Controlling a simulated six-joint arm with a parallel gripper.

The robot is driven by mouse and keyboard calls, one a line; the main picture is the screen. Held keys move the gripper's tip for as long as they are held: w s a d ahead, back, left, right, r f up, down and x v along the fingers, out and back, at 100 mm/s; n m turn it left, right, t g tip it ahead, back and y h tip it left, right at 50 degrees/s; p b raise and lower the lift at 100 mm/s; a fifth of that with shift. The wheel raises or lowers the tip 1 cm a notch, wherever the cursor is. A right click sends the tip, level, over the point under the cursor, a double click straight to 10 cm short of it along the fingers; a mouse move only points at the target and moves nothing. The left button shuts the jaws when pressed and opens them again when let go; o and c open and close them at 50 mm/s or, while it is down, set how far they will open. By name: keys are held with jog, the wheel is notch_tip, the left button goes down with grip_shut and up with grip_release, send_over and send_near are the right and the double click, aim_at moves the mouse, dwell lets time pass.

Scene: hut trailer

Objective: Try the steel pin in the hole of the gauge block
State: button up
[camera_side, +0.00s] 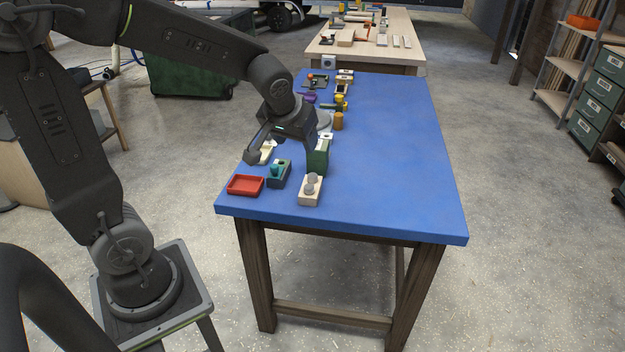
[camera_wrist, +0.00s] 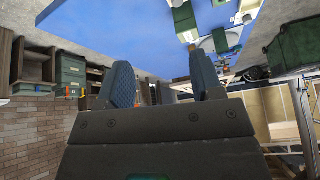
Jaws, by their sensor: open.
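A grey metal pin (camera_side: 312,179) stands upright at a pale block (camera_side: 311,196) near the front edge of the blue table in the side view. I take these for the steel pin and gauge block, but cannot be sure. How far the pin sits in a hole is too small to tell. My gripper (camera_side: 288,132) is over the table's left part, behind and above the pale block, apart from it. In the wrist view my gripper (camera_wrist: 158,82) shows two blue-grey fingers spread apart with nothing between them.
A red tray (camera_side: 245,186), a dark block with a teal peg (camera_side: 279,175) and a green block (camera_side: 318,158) are near the pale block. Several small items line the left side further back. The right side of the blue table (camera_side: 400,170) is clear.

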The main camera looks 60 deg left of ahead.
jog(key=w+a+f+n+y, duration=0.1)
jog(key=w+a+f+n, duration=0.2)
jog(key=w+a+f, duration=0.5)
send_near(312, 175)
jog(key=shift+w+a+f+g, duration=0.3)
jog(key=shift+w+a+f, duration=0.2)
jog(key=shift+w+f, duration=0.3)
jog(key=shift+x, duration=3.15)
jog(key=shift+s+d, duration=0.1)
jog(key=shift+d, duration=0.05)
jog(key=c, duration=1)
